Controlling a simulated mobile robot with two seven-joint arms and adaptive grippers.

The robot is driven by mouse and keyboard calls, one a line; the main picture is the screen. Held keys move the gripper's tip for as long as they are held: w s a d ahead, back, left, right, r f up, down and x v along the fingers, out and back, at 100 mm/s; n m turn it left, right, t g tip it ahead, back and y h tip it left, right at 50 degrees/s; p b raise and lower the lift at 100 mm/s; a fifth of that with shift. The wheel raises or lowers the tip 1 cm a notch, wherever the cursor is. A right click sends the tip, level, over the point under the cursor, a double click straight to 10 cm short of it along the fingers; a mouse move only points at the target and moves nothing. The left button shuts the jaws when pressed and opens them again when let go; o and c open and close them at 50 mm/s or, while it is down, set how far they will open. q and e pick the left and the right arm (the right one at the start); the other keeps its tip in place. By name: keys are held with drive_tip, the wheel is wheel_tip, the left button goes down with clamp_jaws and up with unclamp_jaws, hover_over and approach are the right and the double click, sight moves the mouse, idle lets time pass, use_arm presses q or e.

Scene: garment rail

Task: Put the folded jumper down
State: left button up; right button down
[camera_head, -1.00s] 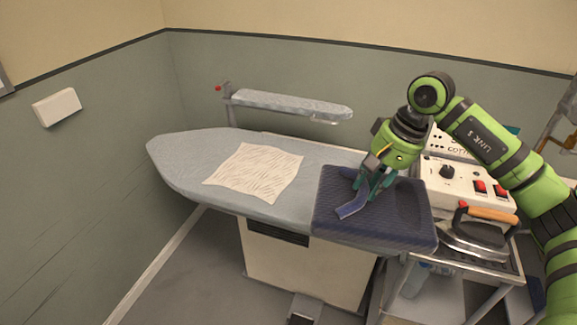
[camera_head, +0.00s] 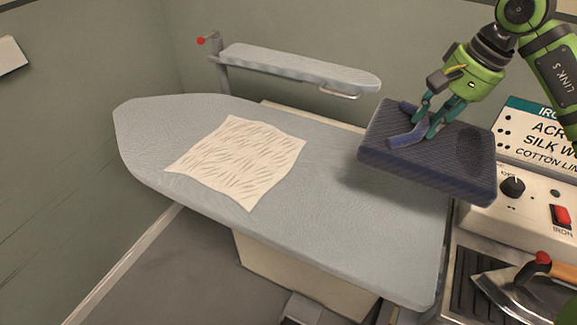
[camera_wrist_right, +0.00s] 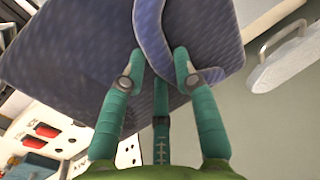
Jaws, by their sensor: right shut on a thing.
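The folded jumper (camera_head: 428,165) is a dark blue ribbed bundle with a raised lighter blue strip on top. My right gripper (camera_head: 428,122) is shut on that strip and holds the jumper, slightly tilted, above the right end of the ironing board (camera_head: 330,225). A shadow on the board shows a gap under it. In the right wrist view the jumper (camera_wrist_right: 75,45) fills the upper left, with the fingers (camera_wrist_right: 160,65) on either side of the strip. My left gripper is not in view.
A cream creased cloth (camera_head: 240,160) lies on the board's left half. A narrow sleeve board (camera_head: 300,68) stands behind. At the right are a control box (camera_head: 535,200) and an iron (camera_head: 525,290) on its rack. The board's middle is clear.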

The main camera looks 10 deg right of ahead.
drive_tip(key=shift+s+a+f+b, duration=0.1)
drive_tip(key=shift+f+b, duration=0.25)
drive_tip(key=shift+f, duration=0.25)
drive_tip(key=shift+s+a+f+b, duration=0.1)
drive_tip(key=shift+f+b, duration=0.25)
drive_tip(key=shift+f, duration=0.2)
drive_tip(key=shift+w+d+f, duration=0.1)
drive_tip(key=shift+f, duration=0.15)
drive_tip(key=shift+w+d+f, duration=0.1)
drive_tip(key=shift+w, duration=0.05)
drive_tip(key=shift+w+f, duration=0.1)
drive_tip(key=a+f+p, duration=0.1)
drive_tip(key=a+f, duration=0.2)
drive_tip(key=a, duration=0.1)
drive_tip(key=a+f+p, duration=0.2)
drive_tip(key=a+f, duration=0.1)
drive_tip(key=w+a+f+p, duration=0.1)
drive_tip(key=a+f+p, duration=0.1)
drive_tip(key=a+f, duration=0.2)
drive_tip(key=shift+w+a, duration=0.1)
drive_tip(key=shift+a, duration=0.2)
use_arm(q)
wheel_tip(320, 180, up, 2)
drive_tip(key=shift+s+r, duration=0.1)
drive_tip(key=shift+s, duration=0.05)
use_arm(e)
drive_tip(key=shift+f, duration=0.35)
